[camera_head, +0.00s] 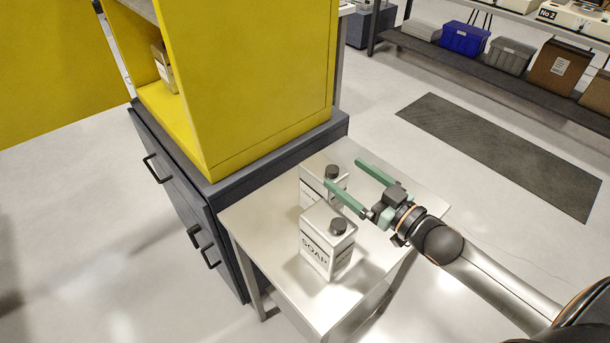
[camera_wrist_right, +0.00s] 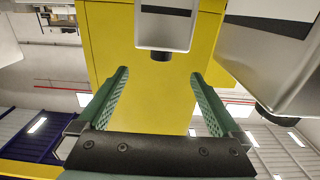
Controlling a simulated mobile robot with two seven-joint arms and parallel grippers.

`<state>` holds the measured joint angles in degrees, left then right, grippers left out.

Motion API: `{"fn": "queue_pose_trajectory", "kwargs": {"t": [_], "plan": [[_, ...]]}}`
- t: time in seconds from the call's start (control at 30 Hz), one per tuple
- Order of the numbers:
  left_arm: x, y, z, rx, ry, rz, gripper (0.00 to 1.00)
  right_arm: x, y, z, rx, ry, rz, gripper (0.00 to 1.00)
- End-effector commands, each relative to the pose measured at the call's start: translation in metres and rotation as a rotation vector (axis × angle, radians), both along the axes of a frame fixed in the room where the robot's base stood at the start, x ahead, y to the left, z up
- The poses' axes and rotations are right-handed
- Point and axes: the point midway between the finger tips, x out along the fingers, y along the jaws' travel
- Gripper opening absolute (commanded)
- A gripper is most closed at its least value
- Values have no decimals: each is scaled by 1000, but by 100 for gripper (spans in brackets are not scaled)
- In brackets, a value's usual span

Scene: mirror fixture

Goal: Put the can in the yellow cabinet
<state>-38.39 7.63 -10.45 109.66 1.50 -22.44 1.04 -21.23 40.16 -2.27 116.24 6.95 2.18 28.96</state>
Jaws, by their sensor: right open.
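Two silver-grey square cans with dark caps stand upright on a small metal table (camera_head: 375,270). The front can (camera_head: 322,250) has a label reading SOAP; the rear can (camera_head: 311,190) is partly hidden by a finger. My right gripper (camera_head: 342,173) is open and empty, its green fingers pointing toward the rear can. In the right wrist view, a can (camera_wrist_right: 165,35) shows ahead, between the lines of the open fingers (camera_wrist_right: 158,80), and another can (camera_wrist_right: 265,65) is at the right. The yellow cabinet (camera_head: 260,85) has an open front at the left. My left gripper is out of view.
The cabinet sits on a dark drawer unit (camera_head: 180,170) with black handles, beside the table. A brown box (camera_head: 162,65) stands inside the cabinet. A shelf with bins (camera_head: 465,38) is at the back right. A dark mat (camera_head: 500,150) lies on open floor.

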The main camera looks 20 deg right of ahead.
Motion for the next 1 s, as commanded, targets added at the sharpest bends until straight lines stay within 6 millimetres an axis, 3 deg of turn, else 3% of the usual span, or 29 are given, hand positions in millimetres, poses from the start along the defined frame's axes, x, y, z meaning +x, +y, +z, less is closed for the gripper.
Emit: {"fn": "queue_pose_trajectory", "kwargs": {"t": [0.17, 0.53, 0.87, 1.0], "plan": [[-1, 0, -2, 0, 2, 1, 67, 0, -1, -9, 1, 4, -2, 100], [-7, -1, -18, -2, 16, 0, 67, 0, 0, -83, 2, 5, -3, 100], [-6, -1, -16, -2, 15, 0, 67, 19, 7, -81, 0, 1, -1, 100], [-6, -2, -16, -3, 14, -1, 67, 36, 13, -81, -1, 0, -1, 100]]}}
